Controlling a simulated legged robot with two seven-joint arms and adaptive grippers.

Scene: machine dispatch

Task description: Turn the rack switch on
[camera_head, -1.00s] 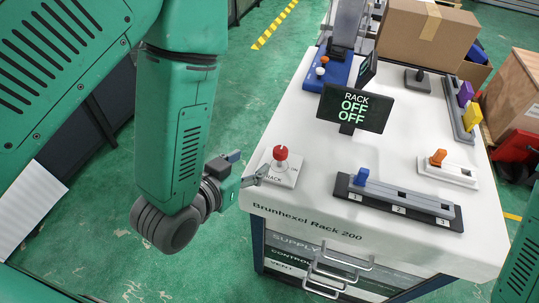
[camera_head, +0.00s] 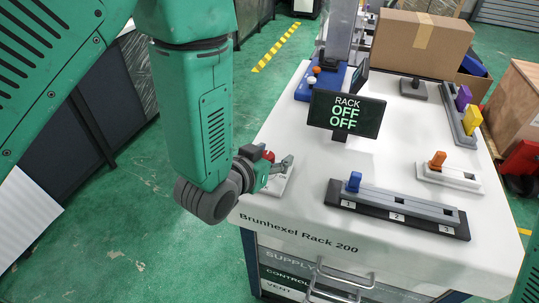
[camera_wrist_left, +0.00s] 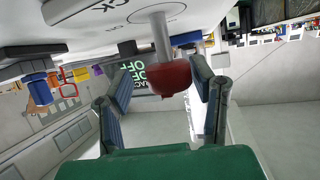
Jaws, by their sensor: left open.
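The rack switch is a red knob (camera_head: 268,156) on a white plate (camera_head: 277,184) at the table's left corner. In the head view my left gripper (camera_head: 279,164) largely covers it. In the left wrist view the red knob (camera_wrist_left: 170,78) on its grey stem sits between the two open fingers of my left gripper (camera_wrist_left: 162,82), nearer the right finger. I cannot tell whether either finger touches it. The display (camera_head: 345,113) reads RACK, OFF, OFF. My right gripper is out of view.
The white table (camera_head: 300,226) also bears a slider rail with a blue handle (camera_head: 354,181), an orange lever (camera_head: 438,160), a blue unit with two small knobs (camera_head: 310,84), and a cardboard box (camera_head: 420,43). Drawers with handles (camera_head: 340,283) are below.

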